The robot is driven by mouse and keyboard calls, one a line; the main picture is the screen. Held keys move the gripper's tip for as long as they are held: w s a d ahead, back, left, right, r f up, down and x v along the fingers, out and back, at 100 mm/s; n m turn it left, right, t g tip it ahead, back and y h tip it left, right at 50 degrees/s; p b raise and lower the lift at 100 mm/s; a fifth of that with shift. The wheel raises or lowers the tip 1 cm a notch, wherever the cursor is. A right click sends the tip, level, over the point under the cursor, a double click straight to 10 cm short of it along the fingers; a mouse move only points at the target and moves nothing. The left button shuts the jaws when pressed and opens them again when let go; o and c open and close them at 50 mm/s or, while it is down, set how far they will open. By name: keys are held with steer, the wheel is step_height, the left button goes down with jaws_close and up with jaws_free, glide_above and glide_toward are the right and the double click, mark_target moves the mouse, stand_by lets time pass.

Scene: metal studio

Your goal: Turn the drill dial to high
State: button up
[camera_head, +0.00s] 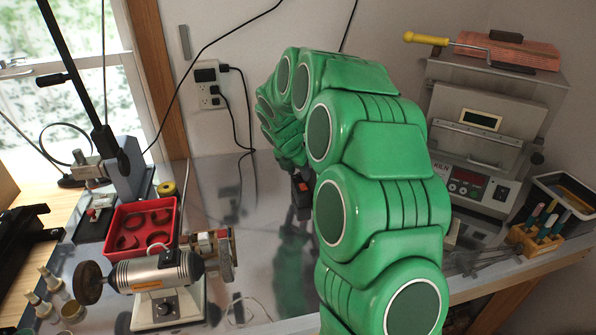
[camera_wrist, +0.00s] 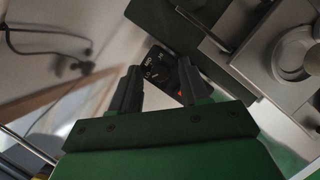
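In the wrist view, a small black panel (camera_wrist: 158,64) carries white speed markings, of which LO and MED can be made out. A small red mark shows at its lower right, beside the right finger. My gripper (camera_wrist: 160,82) is open, with its two dark fingers on either side of the panel's near part. I cannot tell whether either finger touches it. The dial knob is dark and hard to separate from the panel. In the head view, my green arm hides most of the gripper area; a small black piece with red (camera_head: 301,187) shows just left of the arm.
In the wrist view, grey metal equipment (camera_wrist: 285,55) with a round part stands close on the right. In the head view, a polishing motor (camera_head: 158,272) and a red tray (camera_head: 128,228) are at left, a kiln (camera_head: 485,150) at right. Cords hang from a wall outlet (camera_head: 208,92).

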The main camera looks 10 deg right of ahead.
jaws_close()
steer(key=shift+m, duration=0.3)
steer(key=m, duration=0.2)
steer(key=m+g+h, duration=0.1)
steer(key=m, duration=0.1)
steer(key=shift+w+a+g, duration=0.1)
steer(key=shift+w+g, duration=0.05)
steer(key=shift+g, duration=0.15)
steer(key=m+g, duration=0.1)
steer(key=m, duration=0.2)
steer(key=m+g, duration=0.1)
steer(key=m, duration=0.2)
steer(key=shift+w, duration=0.2)
steer(key=m+g, duration=0.1)
steer(key=m, duration=0.2)
steer(key=m+g, duration=0.1)
steer(key=m, duration=0.2)
steer(key=shift+w+y, duration=0.2)
steer(key=shift+y, duration=0.2)
steer(key=m, duration=0.2)
steer(key=m+g+y, duration=0.1)
steer(key=m, duration=0.2)
steer(key=shift+w+d+g, duration=0.1)
steer(key=shift+d+g, duration=0.1)
steer(key=shift+g, duration=0.1)
steer(key=shift+f+m+y, duration=0.1)
steer(key=shift+m+y, duration=0.4)
steer(key=shift+m, duration=0.5)
